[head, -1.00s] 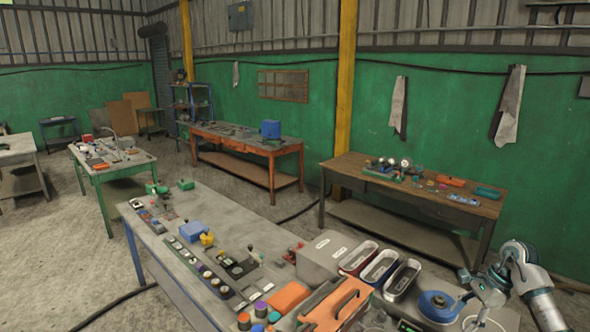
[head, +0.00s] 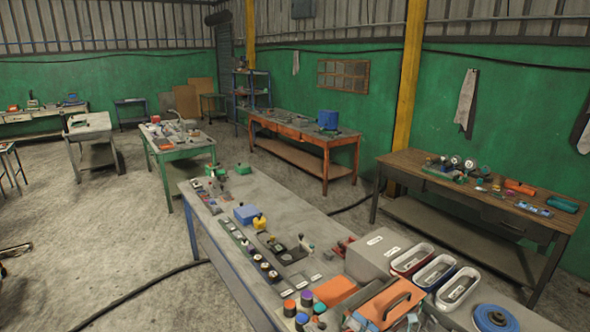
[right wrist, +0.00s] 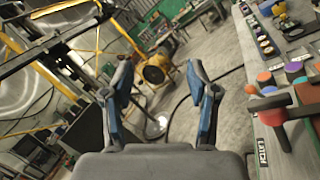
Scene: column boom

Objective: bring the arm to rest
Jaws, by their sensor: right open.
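My right gripper (right wrist: 158,78) shows in the right wrist view with its two blue-and-grey fingers spread apart. Nothing is between them, and floor lies behind the gap. The edge of the workbench with its knobs and a red-handled part (right wrist: 285,112) is to the right of the fingers, apart from them. In the head view neither gripper shows now. My left gripper is in no view.
The long grey workbench (head: 290,207) carries knobs, a blue box (head: 246,214), an orange case (head: 388,302), several trays and a blue disc (head: 494,318). A wooden bench (head: 400,160) stands behind. Open floor (head: 110,235) lies left. A yellow round machine (right wrist: 157,72) stands beyond the fingers.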

